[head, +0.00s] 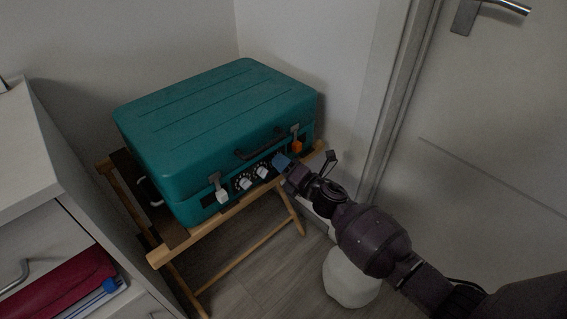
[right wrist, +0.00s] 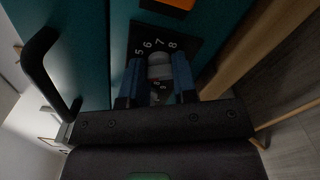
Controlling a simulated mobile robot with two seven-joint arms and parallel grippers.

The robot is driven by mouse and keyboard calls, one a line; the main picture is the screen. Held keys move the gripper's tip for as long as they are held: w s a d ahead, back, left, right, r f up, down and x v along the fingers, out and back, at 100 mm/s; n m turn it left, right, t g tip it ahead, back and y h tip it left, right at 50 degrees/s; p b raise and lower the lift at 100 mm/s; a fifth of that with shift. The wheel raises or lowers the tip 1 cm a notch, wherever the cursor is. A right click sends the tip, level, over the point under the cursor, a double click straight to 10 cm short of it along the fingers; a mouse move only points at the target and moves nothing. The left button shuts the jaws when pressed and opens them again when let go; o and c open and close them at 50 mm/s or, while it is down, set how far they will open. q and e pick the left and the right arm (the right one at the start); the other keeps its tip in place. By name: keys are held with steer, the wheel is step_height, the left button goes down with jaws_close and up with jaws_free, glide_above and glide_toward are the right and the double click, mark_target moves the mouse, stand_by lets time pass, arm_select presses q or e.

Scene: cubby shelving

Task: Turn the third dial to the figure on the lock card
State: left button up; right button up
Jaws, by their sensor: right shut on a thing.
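A teal suitcase (head: 215,115) lies closed on a wooden rack, its lock panel facing front. The figures 5, 6, 7 and 8 show above the knob; the lower figures are partly hidden. I cannot make out a lock card. My left gripper is out of view.
A dark handle (head: 260,146) sticks out above the dials. The rack (head: 215,230) has thin wooden legs. A drawer unit with a red folder (head: 60,285) stands left; a door (head: 490,140) is right.

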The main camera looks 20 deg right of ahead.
arm_select(q)
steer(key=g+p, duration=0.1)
steer(key=p, duration=0.1)
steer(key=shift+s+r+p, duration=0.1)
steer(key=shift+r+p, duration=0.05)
steer(key=shift+p, duration=0.2)
arm_select(e)
steer(key=m, duration=0.8)
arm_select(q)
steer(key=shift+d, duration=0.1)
arm_select(e)
steer(key=o, duration=0.9)
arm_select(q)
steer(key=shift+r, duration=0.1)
